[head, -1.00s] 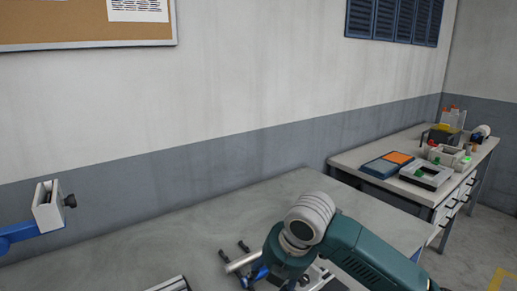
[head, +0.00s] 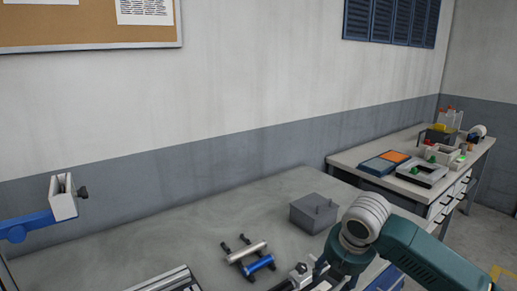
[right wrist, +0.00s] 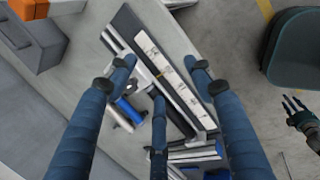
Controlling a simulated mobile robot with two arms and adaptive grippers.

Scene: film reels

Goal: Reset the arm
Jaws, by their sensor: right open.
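My right arm is teal with a pale ribbed joint and comes in from the right in the head view. My right gripper (head: 320,268) is low over the bench, partly cut off by the bottom edge. In the right wrist view its blue fingers (right wrist: 162,78) are spread and empty, above a long dark-and-white rail (right wrist: 172,75) on the bench. My left gripper is outside the head view. A small dark hand with spread fingers at the right edge of the right wrist view (right wrist: 295,108) looks like my left gripper; its jaw state is unclear.
A grey box (head: 314,213) stands on the bench (head: 150,245). Beside the right gripper lie a silver cylinder (head: 247,251) and a blue cylinder (head: 258,264). A blue bracket (head: 28,226) with a white holder (head: 63,197) stands left. A second table (head: 345,158) holds several items.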

